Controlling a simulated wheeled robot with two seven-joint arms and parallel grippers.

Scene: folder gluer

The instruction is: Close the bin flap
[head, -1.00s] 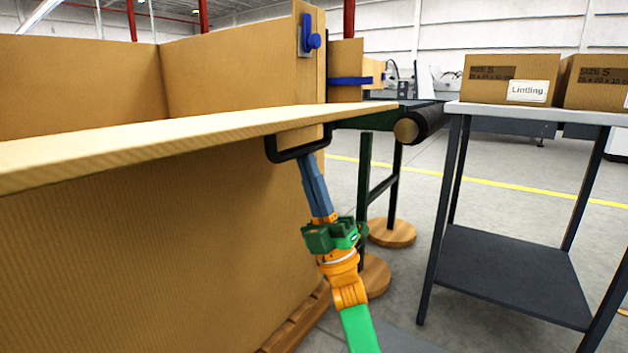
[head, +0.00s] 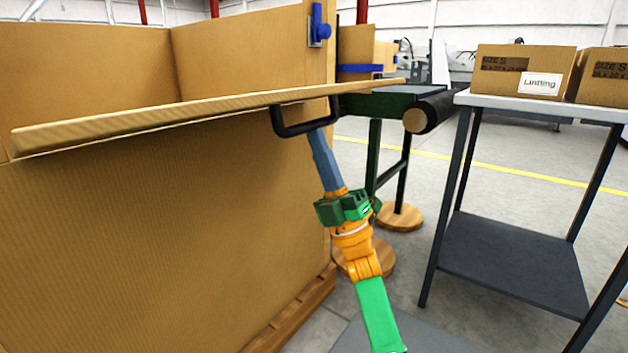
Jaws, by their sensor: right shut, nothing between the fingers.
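The bin is a large open cardboard box (head: 150,250) filling the left side. Its flap (head: 200,112) sticks out toward me from the front wall, near level, seen almost edge-on. A black bar handle (head: 297,131) hangs under the flap's right part. My right gripper (head: 317,138) is shut and empty, with blue-grey fingers pointing up at the handle from below. Its tips are at the handle's lower bar; whether they touch is hard to tell. A blue latch (head: 322,30) is on the bin's right upright edge, above the flap. My left gripper is not in view.
A dark-legged table (head: 470,97) with cartons (head: 525,72) stands at right. A conveyor with a black roller (head: 430,112) ends behind the flap's right end. A wooden pallet (head: 310,310) lies under the bin.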

